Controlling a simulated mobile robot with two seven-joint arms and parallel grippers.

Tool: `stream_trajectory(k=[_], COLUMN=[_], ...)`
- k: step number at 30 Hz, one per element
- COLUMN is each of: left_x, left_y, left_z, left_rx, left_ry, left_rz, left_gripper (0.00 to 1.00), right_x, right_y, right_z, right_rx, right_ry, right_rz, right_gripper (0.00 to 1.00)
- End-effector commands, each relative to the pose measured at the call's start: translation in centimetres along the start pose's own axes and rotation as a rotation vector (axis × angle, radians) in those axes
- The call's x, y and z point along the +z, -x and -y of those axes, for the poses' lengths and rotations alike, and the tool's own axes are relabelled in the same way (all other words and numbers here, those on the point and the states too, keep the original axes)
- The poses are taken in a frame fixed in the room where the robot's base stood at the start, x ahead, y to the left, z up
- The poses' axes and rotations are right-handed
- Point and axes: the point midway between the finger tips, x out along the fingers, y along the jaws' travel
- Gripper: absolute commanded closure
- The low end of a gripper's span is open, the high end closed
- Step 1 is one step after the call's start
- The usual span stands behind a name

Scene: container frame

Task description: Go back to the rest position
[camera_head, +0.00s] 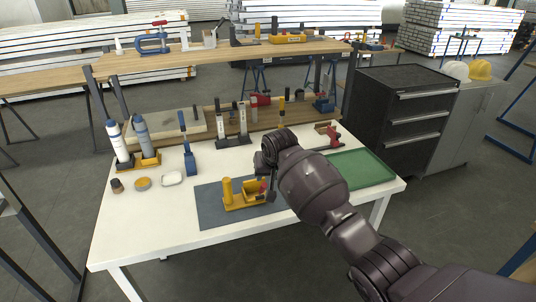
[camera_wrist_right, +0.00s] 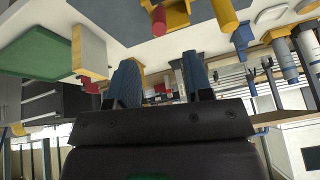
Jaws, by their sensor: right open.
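My right arm reaches in from the lower right of the head view over the white workbench (camera_head: 150,215). My right gripper (camera_head: 264,162) is above the bench, partly hidden by its own wrist. In the right wrist view, its two blue-grey fingers (camera_wrist_right: 160,82) stand apart with nothing held between them. A yellow fixture (camera_head: 240,203) sits on a dark grey mat (camera_head: 212,214), just below and left of the gripper in the head view. It also shows at the top of the wrist view (camera_wrist_right: 172,14). My left gripper is not in view.
A green tray (camera_head: 362,170) lies on the bench's right side. Two white-and-blue bottles stand at the left, beside a blue tool (camera_head: 189,158). Tools and a raised wooden shelf (camera_head: 220,53) line the back. A dark drawer cabinet (camera_head: 400,105) stands to the right.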

Motion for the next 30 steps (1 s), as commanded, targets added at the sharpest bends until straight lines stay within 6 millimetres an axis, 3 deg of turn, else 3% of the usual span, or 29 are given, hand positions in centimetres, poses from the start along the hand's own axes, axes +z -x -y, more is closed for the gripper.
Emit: stream_trajectory(k=[5, 8, 15, 18, 25, 30], left_x=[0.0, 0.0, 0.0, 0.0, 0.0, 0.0], left_y=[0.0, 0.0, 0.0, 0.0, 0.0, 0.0], left_z=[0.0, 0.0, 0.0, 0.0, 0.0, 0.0], left_rx=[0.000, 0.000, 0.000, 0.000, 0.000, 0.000], left_ry=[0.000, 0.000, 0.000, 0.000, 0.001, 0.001], left_rz=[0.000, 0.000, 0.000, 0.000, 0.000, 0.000], left_gripper=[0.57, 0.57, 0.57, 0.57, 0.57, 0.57], right_x=[-0.4, -1.7, -7.0, -7.8, -6.3, -2.8], right_y=[0.0, 0.4, 5.4, 7.0, 8.5, 8.6], right_z=[0.2, 0.6, 2.7, 2.5, -0.2, -3.6], right_rx=[-0.010, -0.028, -0.090, -0.107, -0.111, -0.087], right_ry=[0.030, 0.070, 0.183, 0.210, 0.232, 0.225], right_rz=[-0.026, -0.101, -0.415, -0.532, -0.739, -0.852], right_gripper=[0.54, 0.54, 0.54, 0.54, 0.54, 0.54])
